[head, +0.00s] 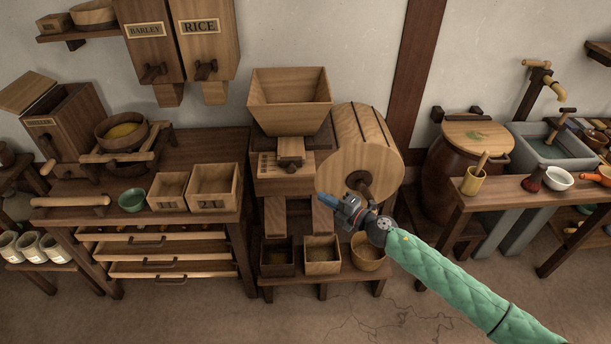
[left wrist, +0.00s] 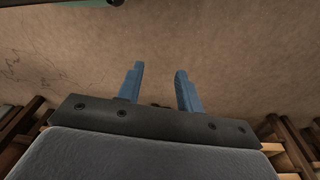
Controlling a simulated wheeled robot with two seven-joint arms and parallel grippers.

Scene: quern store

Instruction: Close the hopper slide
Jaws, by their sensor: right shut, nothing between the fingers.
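The wooden hopper (head: 290,118) is a wide square funnel on the mill stand in the middle of the head view. Below its front, the slide (head: 291,149) shows as a small pale wooden block with a knob, sticking out towards me. How far it is drawn out is hard to tell. My right gripper (head: 322,199) is shut and empty, its blue fingers pointing left, below and right of the slide and apart from it in the picture. My left gripper (left wrist: 160,73) shows only in the left wrist view, open and empty above bare floor.
A large wooden drum (head: 361,147) stands right of the hopper, close to my right gripper. Small boxes (head: 322,256) sit on the low shelf below. A drawer bench (head: 160,232) with bins stands left, a lidded barrel (head: 455,175) right. The front floor is clear.

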